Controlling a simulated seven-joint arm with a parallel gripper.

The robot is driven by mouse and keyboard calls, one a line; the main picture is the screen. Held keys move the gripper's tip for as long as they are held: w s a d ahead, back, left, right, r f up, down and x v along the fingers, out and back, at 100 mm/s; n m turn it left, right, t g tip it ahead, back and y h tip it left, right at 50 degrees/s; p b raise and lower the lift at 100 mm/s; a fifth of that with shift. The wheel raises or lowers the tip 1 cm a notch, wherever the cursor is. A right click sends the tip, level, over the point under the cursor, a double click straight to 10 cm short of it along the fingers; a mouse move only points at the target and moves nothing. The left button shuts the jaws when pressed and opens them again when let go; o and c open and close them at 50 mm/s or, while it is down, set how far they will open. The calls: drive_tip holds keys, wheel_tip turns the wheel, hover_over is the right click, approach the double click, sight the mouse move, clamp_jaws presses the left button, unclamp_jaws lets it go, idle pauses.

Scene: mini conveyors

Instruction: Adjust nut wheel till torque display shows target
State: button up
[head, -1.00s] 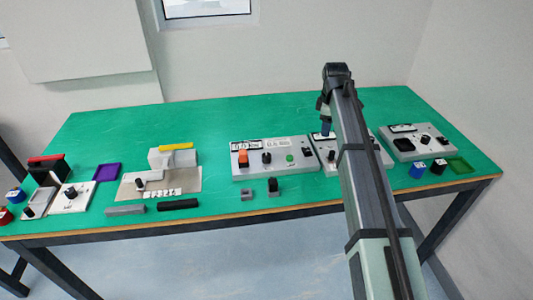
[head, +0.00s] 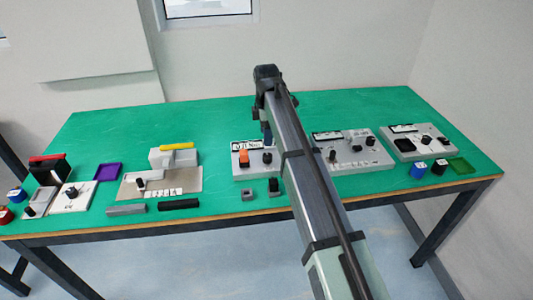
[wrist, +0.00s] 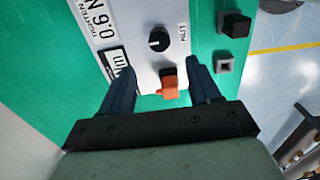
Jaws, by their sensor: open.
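The grey torque panel (head: 241,174) is partly hidden behind my arm in the head view. It carries an orange block (head: 243,158) and a black round knob (head: 267,158). In the wrist view, the panel has a white label (wrist: 97,22) reading "TIGHTEN 0.6 N", cut off by the frame, and a display (wrist: 115,58) showing "m", its rest hidden by a finger. The black knob (wrist: 159,40) has a white mark and lies beyond the fingertips. The orange block (wrist: 169,86) appears between the fingers. My gripper (wrist: 158,66) is open and empty; it also shows above the panel in the head view (head: 267,138).
Two more grey panels, one in the middle (head: 352,160) and one at right (head: 412,152), stand on the green table. A beige board (head: 130,186) is left. The table behind the panels is clear.

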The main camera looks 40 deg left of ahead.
sight(267, 155)
wheel_tip(267, 155, down, 9)
drive_tip(key=shift+f, duration=0.15)
idle(0.4)
drive_tip(key=c, duration=1)
drive_tip(key=shift+c, duration=0.2)
